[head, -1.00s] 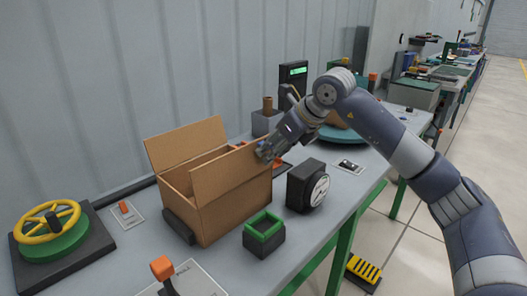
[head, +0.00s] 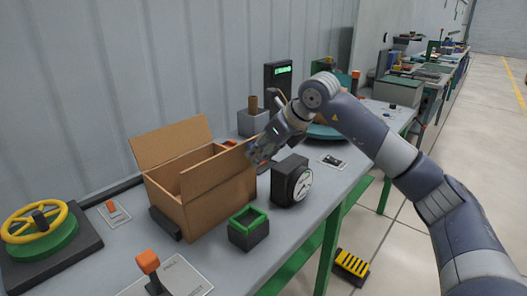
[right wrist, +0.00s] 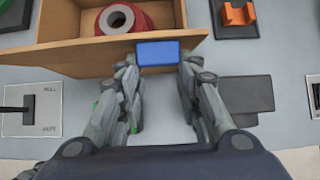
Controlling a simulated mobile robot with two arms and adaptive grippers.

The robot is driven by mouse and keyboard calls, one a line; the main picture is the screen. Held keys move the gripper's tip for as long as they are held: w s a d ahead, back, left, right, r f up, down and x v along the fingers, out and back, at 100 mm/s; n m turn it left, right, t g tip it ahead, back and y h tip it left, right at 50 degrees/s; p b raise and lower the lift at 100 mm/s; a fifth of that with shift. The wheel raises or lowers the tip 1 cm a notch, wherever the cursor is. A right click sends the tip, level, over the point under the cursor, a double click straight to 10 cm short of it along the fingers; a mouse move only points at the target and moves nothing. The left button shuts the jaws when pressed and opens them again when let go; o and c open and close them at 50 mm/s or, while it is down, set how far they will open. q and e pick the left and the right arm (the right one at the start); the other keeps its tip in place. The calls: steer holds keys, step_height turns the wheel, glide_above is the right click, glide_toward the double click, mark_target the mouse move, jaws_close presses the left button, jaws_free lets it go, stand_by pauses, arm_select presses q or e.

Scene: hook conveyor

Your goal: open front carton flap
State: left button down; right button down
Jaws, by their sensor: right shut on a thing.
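A brown cardboard carton (head: 220,207) stands on the workbench, open at the top. Its back flap (head: 170,143) is raised. Its front flap (head: 208,175) stands up from the front edge and leans outward. My right gripper (head: 257,153) is at the right end of the front flap. In the right wrist view my right gripper (right wrist: 159,68) is shut on the flap at a blue tab (right wrist: 158,53), which shows between the fingers. A red roll with a grey core (right wrist: 115,18) lies inside the carton. My left gripper is out of view.
An orange-topped lever (head: 149,263) and a yellow handwheel (head: 38,220) are at the left. A dark display post (head: 278,82) stands behind.

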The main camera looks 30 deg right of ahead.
steer(key=c, duration=1.1)
jaws_free()
steer(key=shift+s+a+f, duration=0.1)
steer(key=shift+a+f, duration=0.05)
steer(key=shift+f, duration=0.7)
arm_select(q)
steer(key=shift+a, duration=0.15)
arm_select(e)
steer(key=v, duration=1.2)
steer(key=shift+w+r, duration=0.3)
steer(key=shift+w, duration=0.15)
